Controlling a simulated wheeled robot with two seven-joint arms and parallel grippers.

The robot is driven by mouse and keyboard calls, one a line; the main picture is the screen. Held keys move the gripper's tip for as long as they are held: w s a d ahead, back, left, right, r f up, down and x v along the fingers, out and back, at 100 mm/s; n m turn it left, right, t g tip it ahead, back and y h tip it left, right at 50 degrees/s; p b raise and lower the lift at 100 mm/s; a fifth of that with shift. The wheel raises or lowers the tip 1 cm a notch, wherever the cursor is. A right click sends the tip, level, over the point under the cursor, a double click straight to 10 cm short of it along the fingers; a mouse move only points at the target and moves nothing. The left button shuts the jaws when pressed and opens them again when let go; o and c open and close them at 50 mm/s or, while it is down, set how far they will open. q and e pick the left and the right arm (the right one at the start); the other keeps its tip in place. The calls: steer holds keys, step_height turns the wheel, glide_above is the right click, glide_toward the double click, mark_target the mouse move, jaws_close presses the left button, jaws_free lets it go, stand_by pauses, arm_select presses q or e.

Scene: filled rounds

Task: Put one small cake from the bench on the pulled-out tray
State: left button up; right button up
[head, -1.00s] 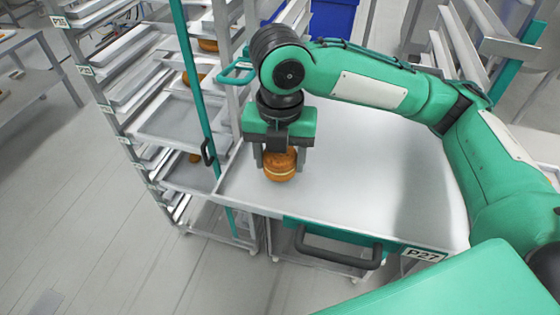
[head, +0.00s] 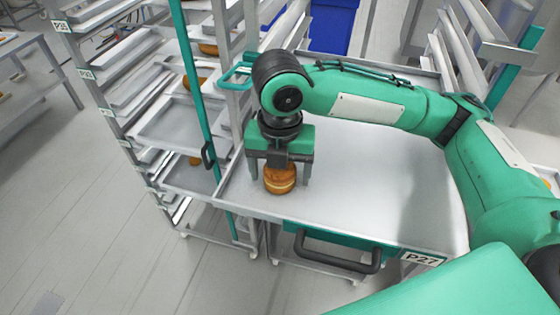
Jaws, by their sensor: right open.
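A small round cake (head: 280,179), golden brown with a pale band around its middle, sits on the left part of the pulled-out tray (head: 370,190). My right gripper (head: 280,180) is right above and around it, fingers pointing down. The fingers are open, one on each side of the cake, with a gap visible on the right. My left gripper is not in view.
A tall rack (head: 150,110) with several shelves stands left of the tray, with a few cakes on its shelves. A black handle (head: 338,252) is at the tray's front. A blue bin (head: 333,22) stands behind. The tray's middle is bare.

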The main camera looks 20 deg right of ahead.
step_height(320, 180, up, 11)
steer(key=b, duration=0.2)
steer(key=shift+f+b, duration=0.1)
steer(key=shift+b, duration=0.2)
steer(key=shift+r, duration=0.7)
